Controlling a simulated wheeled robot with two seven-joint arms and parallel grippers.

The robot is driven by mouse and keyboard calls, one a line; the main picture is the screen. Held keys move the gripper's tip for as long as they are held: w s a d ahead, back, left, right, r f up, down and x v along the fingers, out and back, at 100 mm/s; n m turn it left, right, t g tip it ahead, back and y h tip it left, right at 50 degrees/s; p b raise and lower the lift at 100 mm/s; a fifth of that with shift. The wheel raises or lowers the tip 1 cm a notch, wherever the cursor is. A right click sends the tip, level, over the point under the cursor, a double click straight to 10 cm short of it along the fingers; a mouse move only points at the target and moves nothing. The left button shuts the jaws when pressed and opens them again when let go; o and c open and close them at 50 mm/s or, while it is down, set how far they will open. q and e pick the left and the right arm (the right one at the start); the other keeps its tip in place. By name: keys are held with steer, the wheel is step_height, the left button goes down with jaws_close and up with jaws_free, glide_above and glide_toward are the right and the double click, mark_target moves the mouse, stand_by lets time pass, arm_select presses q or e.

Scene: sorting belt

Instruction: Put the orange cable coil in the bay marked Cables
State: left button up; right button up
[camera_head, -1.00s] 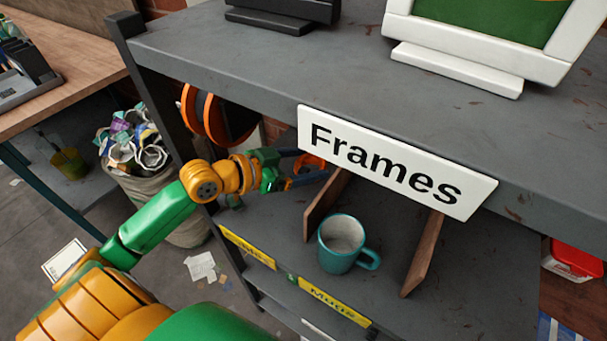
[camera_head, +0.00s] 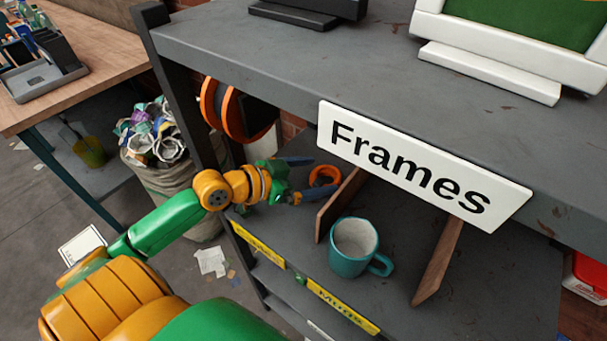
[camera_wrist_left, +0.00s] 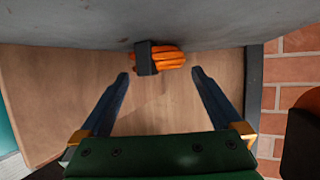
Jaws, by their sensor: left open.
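The orange cable coil (camera_head: 325,176) lies on the grey shelf in the leftmost bay, left of a wooden divider. It also shows in the left wrist view (camera_wrist_left: 168,58), with a dark band around one end, near the grey surface. That bay's yellow label (camera_head: 258,243) is too slanted to read clearly. My left gripper (camera_head: 306,179) is open at the bay, its fingers left of the coil. In the left wrist view its fingertips (camera_wrist_left: 160,75) are spread wide with nothing between them, and the coil lies beyond them. My right gripper is out of view.
A teal mug (camera_head: 352,255) stands in the neighbouring bay labelled Mugs (camera_head: 343,304), between two wooden dividers (camera_head: 340,203). The upper shelf with the Frames sign (camera_head: 420,165) overhangs the bays. Orange reels (camera_head: 226,110) hang behind my arm, near a full sack (camera_head: 165,175).

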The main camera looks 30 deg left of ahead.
arm_select(q)
steer(key=v, duration=0.6)
stand_by(0.4)
